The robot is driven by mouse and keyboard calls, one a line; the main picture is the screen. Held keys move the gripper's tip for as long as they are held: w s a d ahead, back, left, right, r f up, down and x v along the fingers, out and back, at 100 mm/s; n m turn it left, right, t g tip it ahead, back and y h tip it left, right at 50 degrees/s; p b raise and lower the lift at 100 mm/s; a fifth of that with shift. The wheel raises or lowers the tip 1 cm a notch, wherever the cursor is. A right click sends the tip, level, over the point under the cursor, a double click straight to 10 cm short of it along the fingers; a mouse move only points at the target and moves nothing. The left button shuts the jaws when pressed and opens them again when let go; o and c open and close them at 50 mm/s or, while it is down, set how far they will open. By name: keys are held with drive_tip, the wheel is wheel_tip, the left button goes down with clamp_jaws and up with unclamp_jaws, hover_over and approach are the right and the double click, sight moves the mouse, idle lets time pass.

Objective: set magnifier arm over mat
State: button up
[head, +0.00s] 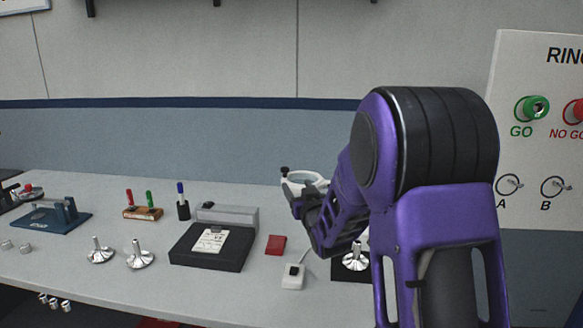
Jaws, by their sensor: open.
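The magnifier (303,179) shows as a white ring-shaped head with a dark knob at its left, above the back of the bench. Its stand and most of its arm are hidden behind my purple arm. My gripper (301,203) is open at the magnifier head, just below and in front of it; I cannot tell whether it touches. A dark mat (342,273) lies on the bench to the lower right, mostly hidden by my arm. A shiny metal housing (355,262) stands on it.
A white switch box (293,276) with a cable and a red block (276,245) lie left of the mat. A black block with a paper (208,262) is further left. Two metal housings (140,258) (100,252) stand on the bench. A gauge panel (535,150) rises at right.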

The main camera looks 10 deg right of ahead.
sight(286, 170)
drive_tip(key=w, duration=1.1)
drive_tip(key=w+a+f, duration=0.1)
drive_tip(key=w, duration=0.5)
drive_tip(key=shift+w, duration=0.1)
drive_tip(key=shift+c, duration=0.2)
clamp_jaws()
idle(0.8)
